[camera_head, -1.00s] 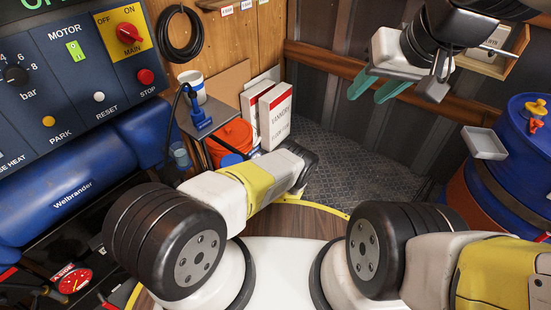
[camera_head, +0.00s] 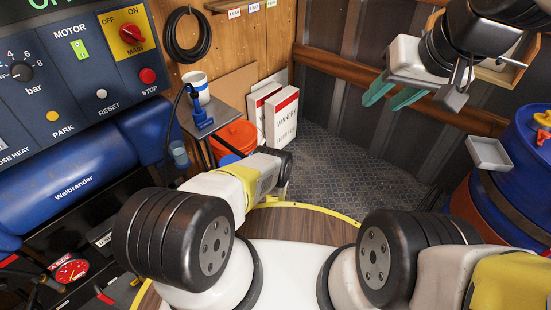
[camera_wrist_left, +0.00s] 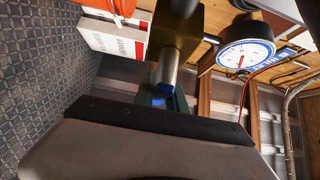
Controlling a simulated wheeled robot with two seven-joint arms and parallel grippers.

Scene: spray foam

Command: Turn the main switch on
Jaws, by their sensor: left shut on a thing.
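The main switch (camera_head: 131,34) is a red knob on a yellow plate at the upper left of the head view, marked OFF at left and ON at right. I cannot tell its exact setting. No gripper is at it. My left wrist reaches over the round table in the head view, its fingers hidden. In the left wrist view my left gripper (camera_wrist_left: 167,100) is shut on what looks like a metal rod (camera_wrist_left: 168,68) with a blue end, below a dark block. My right gripper (camera_head: 383,98), with teal fingers, is open and empty at the upper right.
The blue control panel (camera_head: 40,90) carries other knobs and buttons. A small stand with a cup (camera_head: 197,88), an orange bucket (camera_head: 238,134) and white boxes (camera_head: 281,117) stand behind my left arm. A blue drum (camera_head: 520,170) is at right. A gauge (camera_wrist_left: 243,55) shows in the wrist view.

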